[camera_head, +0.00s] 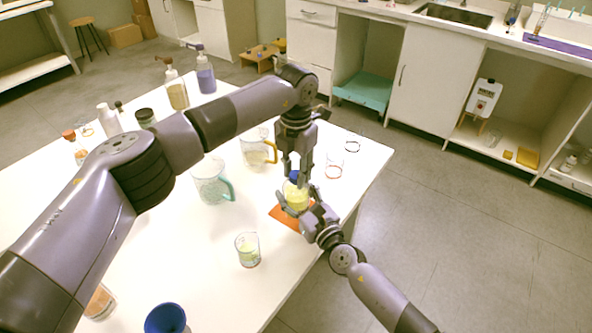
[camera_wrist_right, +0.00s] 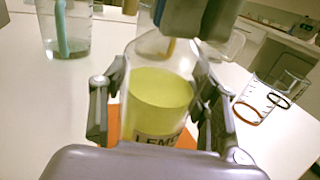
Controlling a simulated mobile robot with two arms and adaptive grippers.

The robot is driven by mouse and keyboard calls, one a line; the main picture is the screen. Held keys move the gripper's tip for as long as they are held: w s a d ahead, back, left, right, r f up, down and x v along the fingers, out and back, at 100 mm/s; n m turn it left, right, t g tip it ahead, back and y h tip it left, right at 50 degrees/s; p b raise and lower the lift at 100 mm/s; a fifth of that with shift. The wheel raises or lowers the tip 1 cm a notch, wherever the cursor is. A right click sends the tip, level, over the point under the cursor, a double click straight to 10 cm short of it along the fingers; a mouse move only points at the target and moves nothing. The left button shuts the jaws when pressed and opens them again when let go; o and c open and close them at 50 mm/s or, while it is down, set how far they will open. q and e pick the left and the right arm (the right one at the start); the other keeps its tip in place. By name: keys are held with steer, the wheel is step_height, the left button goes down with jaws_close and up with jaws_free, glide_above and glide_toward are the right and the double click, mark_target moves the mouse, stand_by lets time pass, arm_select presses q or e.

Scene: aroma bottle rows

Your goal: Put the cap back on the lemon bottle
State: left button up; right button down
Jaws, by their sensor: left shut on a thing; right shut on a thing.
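The lemon bottle (camera_head: 297,196) is clear with yellow liquid and stands over an orange mat (camera_head: 281,217) near the table's right edge. In the right wrist view the lemon bottle (camera_wrist_right: 160,100) shows part of its "LEMON" label. My right gripper (camera_head: 302,209) is shut around its body; its fingers flank it in the right wrist view (camera_wrist_right: 160,110). My left gripper (camera_head: 295,177) points down from above, shut on a blue cap (camera_head: 296,175) at the bottle's mouth. Fingers partly hide the cap, and I cannot tell whether it touches the rim.
Behind the bottle stand a beaker with an orange handle (camera_head: 257,148) and one with a teal handle (camera_head: 211,182). A small glass (camera_head: 247,249) stands in front, and a blue cup (camera_head: 165,319) is at the near edge. Clear glassware with red rings (camera_head: 334,167) is to the right.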

arm_select(q)
jaws_close()
steer(key=o, duration=0.7)
jaws_free()
step_height(320, 180, up, 12)
stand_by(0.3)
arm_select(e)
steer(key=c, duration=0.5)
jaws_free()
